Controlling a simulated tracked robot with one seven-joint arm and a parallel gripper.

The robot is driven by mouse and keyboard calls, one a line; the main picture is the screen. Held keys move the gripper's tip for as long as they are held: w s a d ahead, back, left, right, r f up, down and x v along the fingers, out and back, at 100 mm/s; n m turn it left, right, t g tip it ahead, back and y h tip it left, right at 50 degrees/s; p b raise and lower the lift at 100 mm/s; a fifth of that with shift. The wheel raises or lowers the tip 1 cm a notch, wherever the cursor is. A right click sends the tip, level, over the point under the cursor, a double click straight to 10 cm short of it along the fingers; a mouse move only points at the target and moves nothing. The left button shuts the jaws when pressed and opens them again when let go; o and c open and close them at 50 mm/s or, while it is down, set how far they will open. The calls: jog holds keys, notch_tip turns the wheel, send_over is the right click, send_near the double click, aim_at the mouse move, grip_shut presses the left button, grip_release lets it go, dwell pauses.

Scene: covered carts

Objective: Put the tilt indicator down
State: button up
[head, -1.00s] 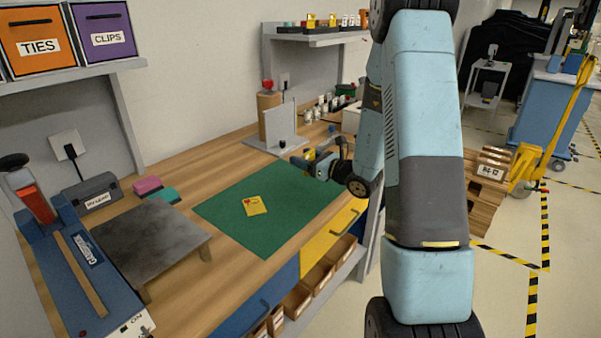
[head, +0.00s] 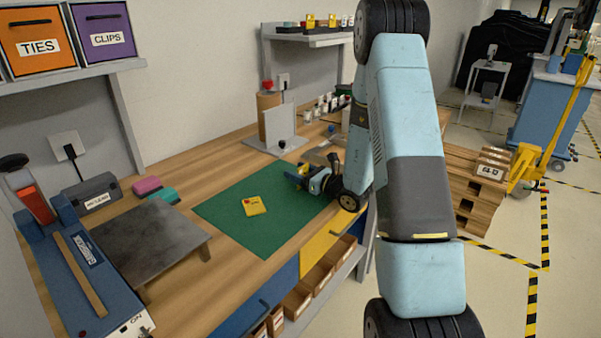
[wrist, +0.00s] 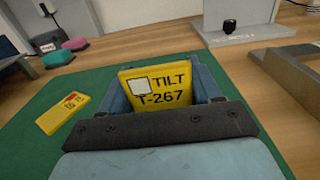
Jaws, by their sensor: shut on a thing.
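The tilt indicator (wrist: 160,90) is a yellow plate marked "TILT T-267" in the wrist view. My gripper (wrist: 165,82) is shut on it, with a blue jaw on either side. In the head view my gripper (head: 297,175) is over the far right part of the green mat (head: 235,225). The held indicator is mostly hidden there by the gripper. Whether it touches the mat, I cannot tell. A second yellow tag (head: 255,206) with a red mark lies flat on the mat, left of my gripper; it also shows in the wrist view (wrist: 62,113).
A grey angle plate (head: 280,130) stands behind the mat. A dark metal plate on legs (head: 150,240) and a blue sealer (head: 85,260) stand at left. Pink and teal blocks (head: 155,190) lie behind the plate. The mat's left and front parts are clear.

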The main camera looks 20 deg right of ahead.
jog(key=o, duration=1)
